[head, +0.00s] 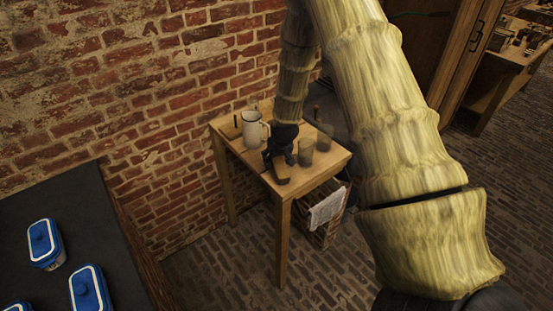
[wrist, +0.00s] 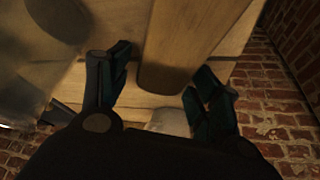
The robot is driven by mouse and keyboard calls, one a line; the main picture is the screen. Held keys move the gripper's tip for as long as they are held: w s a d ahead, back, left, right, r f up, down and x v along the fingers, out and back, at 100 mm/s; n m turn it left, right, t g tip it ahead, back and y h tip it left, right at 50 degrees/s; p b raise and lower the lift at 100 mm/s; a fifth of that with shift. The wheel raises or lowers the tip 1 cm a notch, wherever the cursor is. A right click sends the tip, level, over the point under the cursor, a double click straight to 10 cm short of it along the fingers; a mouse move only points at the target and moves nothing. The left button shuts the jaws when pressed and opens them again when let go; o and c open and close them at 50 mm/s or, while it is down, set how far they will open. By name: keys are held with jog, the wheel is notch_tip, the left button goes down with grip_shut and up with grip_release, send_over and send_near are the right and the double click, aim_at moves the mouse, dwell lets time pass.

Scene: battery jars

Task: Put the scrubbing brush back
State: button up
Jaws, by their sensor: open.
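The scrubbing brush (head: 277,171), a brown wooden block, lies near the front edge of a small wooden table (head: 318,175). Its bristles are not visible. My gripper (head: 281,154) is low over the table at the brush's far end. In the wrist view the long brush (wrist: 193,38) shows its rounded end between the two spread fingers of my gripper (wrist: 160,75). The fingers are open, with a gap visible on each side of the brush. I cannot tell how far the fingertips reach down beside it.
A pale pitcher (head: 252,130) stands left of my gripper. Dark translucent jars (head: 306,152) stand close on its right. Short upright pegs rise from the table. A cloth (head: 326,207) hangs below. Blue-lidded containers (head: 43,243) sit on a dark counter (head: 100,220) at left.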

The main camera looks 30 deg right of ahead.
aim_at(280, 167)
jog(key=b+v, duration=0.3)
jog(key=v, duration=0.9)
dwell(0.5)
